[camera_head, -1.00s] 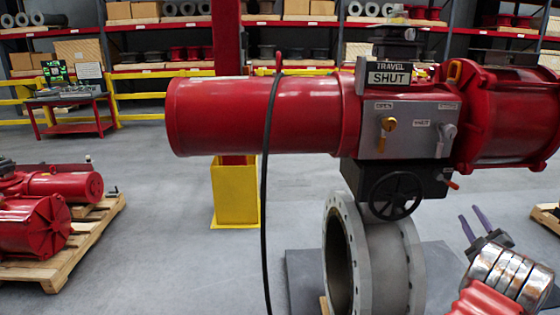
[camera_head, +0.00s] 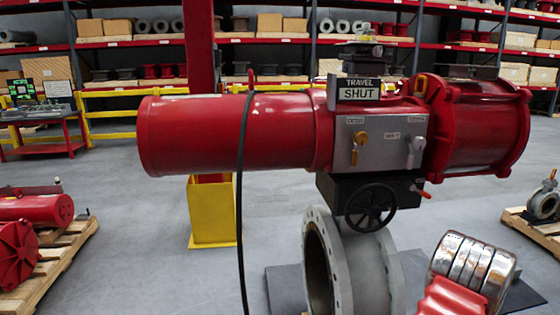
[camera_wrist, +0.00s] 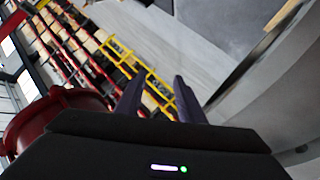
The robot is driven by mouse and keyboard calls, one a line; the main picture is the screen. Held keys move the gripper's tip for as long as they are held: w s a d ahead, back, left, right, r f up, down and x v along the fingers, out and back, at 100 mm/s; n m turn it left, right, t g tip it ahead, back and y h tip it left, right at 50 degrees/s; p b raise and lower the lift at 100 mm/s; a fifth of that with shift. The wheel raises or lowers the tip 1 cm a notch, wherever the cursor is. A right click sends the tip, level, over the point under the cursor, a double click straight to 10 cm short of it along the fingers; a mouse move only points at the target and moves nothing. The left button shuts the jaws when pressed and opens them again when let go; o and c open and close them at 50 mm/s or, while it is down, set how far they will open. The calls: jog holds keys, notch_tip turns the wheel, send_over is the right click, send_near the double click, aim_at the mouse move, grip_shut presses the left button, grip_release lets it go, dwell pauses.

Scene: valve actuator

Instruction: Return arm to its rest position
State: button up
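My arm (camera_head: 472,268), with silver rings and a red sleeve, shows at the lower right of the head view. Its end is hidden in that view. In the wrist view my gripper (camera_wrist: 158,88) has its two dark fingers apart, with nothing between them. The red valve actuator (camera_head: 225,135) stands ahead in the head view, with a sign reading TRAVEL SHUT (camera_head: 359,90). In the wrist view a large grey curved surface (camera_wrist: 265,100) fills the right side, and a red rounded body (camera_wrist: 50,118) is at the left. Both look apart from the fingers.
A black handwheel (camera_head: 370,207) and grey flanged valve body (camera_head: 372,270) are just left of my arm. A black cable (camera_head: 241,200) hangs in front of the actuator. Pallets stand at left (camera_head: 45,275) and right (camera_head: 538,232). Grey floor (camera_head: 150,215) lies open between.

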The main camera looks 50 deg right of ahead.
jog(key=w+a+r+m+g+y, duration=0.1)
jog(key=w+a+r+y, duration=0.2)
jog(key=w+a, duration=0.85)
jog(key=w+a+r+y, duration=0.3)
jog(key=w+a, duration=0.3)
jog(key=a, duration=1)
jog(key=w+a+r+m+g+y, duration=0.1)
jog(key=w+a+r+y, duration=0.2)
jog(key=w+a, duration=0.8)
jog(key=a+r+n+t+y, duration=0.1)
jog(key=a+r+n, duration=0.2)
jog(key=a, duration=1.2)
jog(key=a+r+n+t+y, duration=0.1)
jog(key=a+r+n+t, duration=0.1)
jog(key=a, duration=1.3)
jog(key=a+r+n+t+y, duration=0.1)
jog(key=a+r+n, duration=0.3)
jog(key=a, duration=1.2)
notch_tip(320, 180, up, 3)
jog(key=shift+s+f+y, duration=0.2)
jog(key=shift+y, duration=0.3)
jog(key=shift+c, duration=0.5)
